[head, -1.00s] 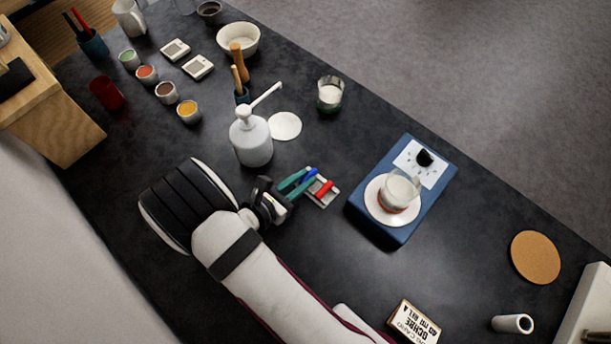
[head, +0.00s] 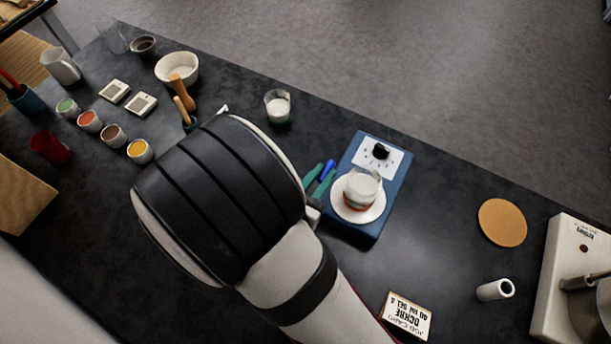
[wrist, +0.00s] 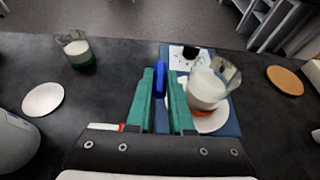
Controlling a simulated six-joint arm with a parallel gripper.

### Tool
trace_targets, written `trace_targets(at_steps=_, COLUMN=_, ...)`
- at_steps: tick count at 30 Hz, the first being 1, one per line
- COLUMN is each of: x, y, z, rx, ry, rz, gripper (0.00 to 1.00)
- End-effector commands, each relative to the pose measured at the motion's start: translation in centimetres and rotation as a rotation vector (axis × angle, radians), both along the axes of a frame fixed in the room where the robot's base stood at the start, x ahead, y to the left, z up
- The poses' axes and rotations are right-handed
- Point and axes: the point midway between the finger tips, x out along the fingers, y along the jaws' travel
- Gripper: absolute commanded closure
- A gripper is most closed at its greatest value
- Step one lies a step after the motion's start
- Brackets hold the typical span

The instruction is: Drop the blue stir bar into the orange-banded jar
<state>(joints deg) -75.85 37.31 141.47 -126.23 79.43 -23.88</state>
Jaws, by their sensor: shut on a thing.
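The blue stir bar (wrist: 161,82) is held upright between the green fingertips of my gripper (wrist: 160,92), which is shut on it. In the head view the bar (head: 327,169) shows at the tips of my gripper (head: 321,176), left of the jar. The orange-banded jar (head: 360,188) is clear glass with white contents. It stands on a white round plate (head: 338,204) on the blue stirrer (head: 397,192). In the wrist view the jar (wrist: 208,88) is just right of the fingers. The bar is outside the jar.
A glass with a green band (head: 278,105) stands left of the stirrer. A cork disc (head: 502,222) and a white tube (head: 495,289) lie to the right. A sign block (head: 407,315) is near the front. My arm hides the middle left of the table.

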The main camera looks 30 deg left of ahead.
Motion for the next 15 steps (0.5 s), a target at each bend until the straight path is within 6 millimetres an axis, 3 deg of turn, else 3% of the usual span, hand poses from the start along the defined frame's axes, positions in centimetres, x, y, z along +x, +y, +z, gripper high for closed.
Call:
trace_targets(at_steps=8, x=0.3, y=-0.1, z=0.4, rx=0.004, ry=-0.002, rz=-0.020, gripper=1.00)
trace_targets(at_steps=11, x=1.6, y=-1.0, z=2.2, rx=0.011, ry=-0.003, rz=-0.132, gripper=1.00)
trace_targets(at_steps=15, x=3.1, y=-4.1, z=5.7, rx=0.013, ry=-0.001, rz=-0.422, gripper=1.00)
